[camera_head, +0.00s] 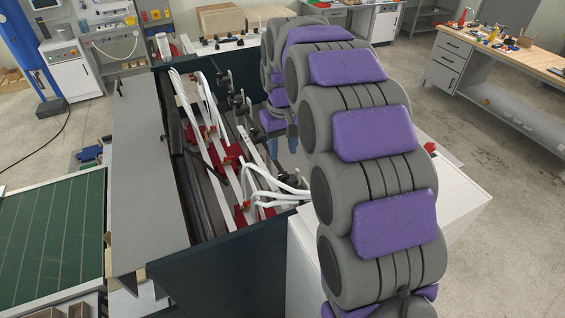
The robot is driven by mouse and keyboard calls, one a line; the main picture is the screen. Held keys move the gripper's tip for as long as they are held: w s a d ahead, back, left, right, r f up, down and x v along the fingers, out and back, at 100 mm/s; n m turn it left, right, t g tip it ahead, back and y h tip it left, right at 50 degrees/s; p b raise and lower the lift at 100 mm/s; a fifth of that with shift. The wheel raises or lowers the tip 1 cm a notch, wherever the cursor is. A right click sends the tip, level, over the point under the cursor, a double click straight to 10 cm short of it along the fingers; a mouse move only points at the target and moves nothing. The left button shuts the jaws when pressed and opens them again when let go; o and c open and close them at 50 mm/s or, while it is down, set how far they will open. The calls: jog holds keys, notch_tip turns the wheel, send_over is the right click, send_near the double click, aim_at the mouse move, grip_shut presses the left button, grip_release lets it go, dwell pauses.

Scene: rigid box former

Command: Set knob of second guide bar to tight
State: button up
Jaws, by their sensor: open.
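The box former's dark frame (205,272) stands in the middle, open at the top. Inside it, light guide bars (188,112) run lengthwise, with red brackets (233,153) and white hoses. Black knobs or clamps (240,103) stand in a row along the right side of the bars. Which knob belongs to the second guide bar, and whether it is tight or loose, I cannot tell. My gripper (281,142) hangs at the end of my arm, right of the black knobs, with bluish fingertips apart and nothing seen between them. My arm partly hides this area.
A grey side plate (141,170) flanks the former on the left, above a green table (52,235). A white cabinet (455,190) with a red knob stands at the right. A cluttered workbench (520,52) is at the back right. Open floor lies between.

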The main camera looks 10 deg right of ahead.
notch_tip(320, 180, up, 9)
dwell(0.4)
jog(key=shift+f, duration=0.1)
